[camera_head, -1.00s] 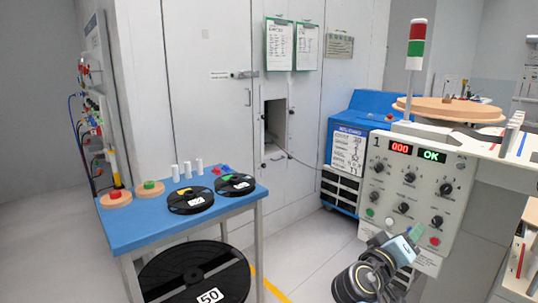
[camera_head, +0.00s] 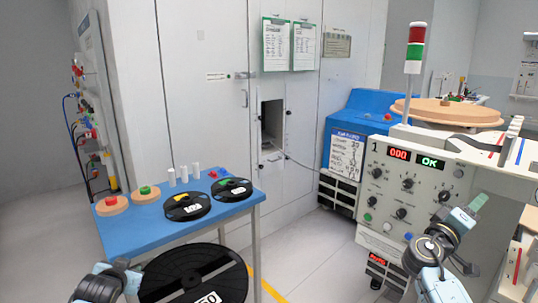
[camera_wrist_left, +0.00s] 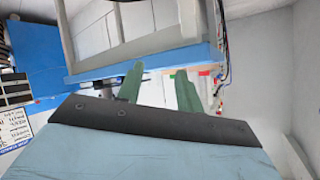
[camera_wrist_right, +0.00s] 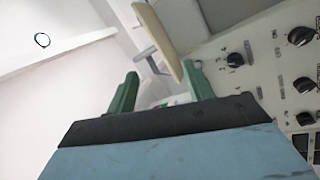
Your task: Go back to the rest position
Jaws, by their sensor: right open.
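My right gripper (camera_head: 476,204) is raised in front of the white control panel (camera_head: 400,185) at the right. Its green fingers stand apart with nothing between them in the right wrist view (camera_wrist_right: 160,82). My left arm shows at the bottom left of the head view, by the near edge of the blue table (camera_head: 235,208); its fingertips are not clear there. In the left wrist view my left gripper (camera_wrist_left: 160,70) has its green fingers apart and empty, with the blue table edge (camera_wrist_left: 150,65) beyond them.
On the blue table are black reels (camera_head: 187,205), wooden discs (camera_head: 112,205) and white cylinders (camera_head: 184,174). A large black reel (camera_head: 175,270) sits below. A wooden turntable (camera_head: 450,110) tops the right machine. Open floor (camera_head: 310,265) lies between the table and machine.

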